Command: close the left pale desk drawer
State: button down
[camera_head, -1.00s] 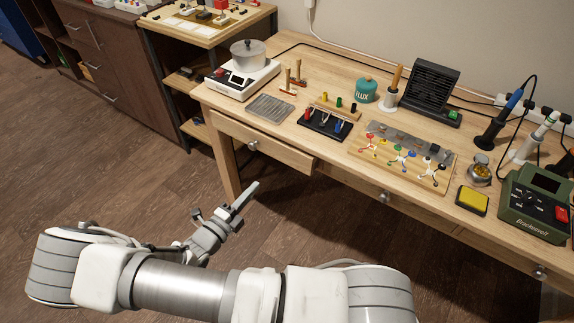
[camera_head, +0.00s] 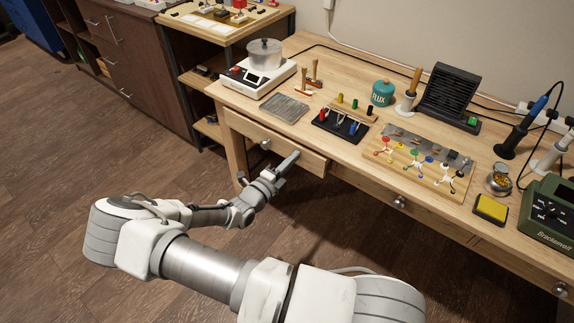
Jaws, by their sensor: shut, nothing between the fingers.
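The left pale desk drawer (camera_head: 247,130) shows at the left end of the desk (camera_head: 330,150). Its front stands out a little from the desk, so it is partly open. Its round metal knob (camera_head: 265,144) is on the front face. My gripper (camera_head: 296,155) is shut and empty. Its tip is in front of the drawer front, right of the knob. I cannot tell whether it touches the front.
On the desktop stand a white hot plate with a pot (camera_head: 264,58), a wooden board with coloured pieces (camera_head: 425,160) and a green soldering station (camera_head: 545,215). A middle drawer knob (camera_head: 399,202) protrudes from the desk front. A dark cabinet (camera_head: 140,70) stands left. The floor in front is clear.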

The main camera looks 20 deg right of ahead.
aim_at(302, 148)
jog(key=p+x, duration=0.2)
jog(key=x, duration=0.2)
jog(key=shift+w+d+r, duration=0.1)
jog(key=shift+w+d, duration=0.05)
jog(key=shift+d, duration=0.15)
jog(key=shift+w+d, duration=0.1)
dwell(0.4)
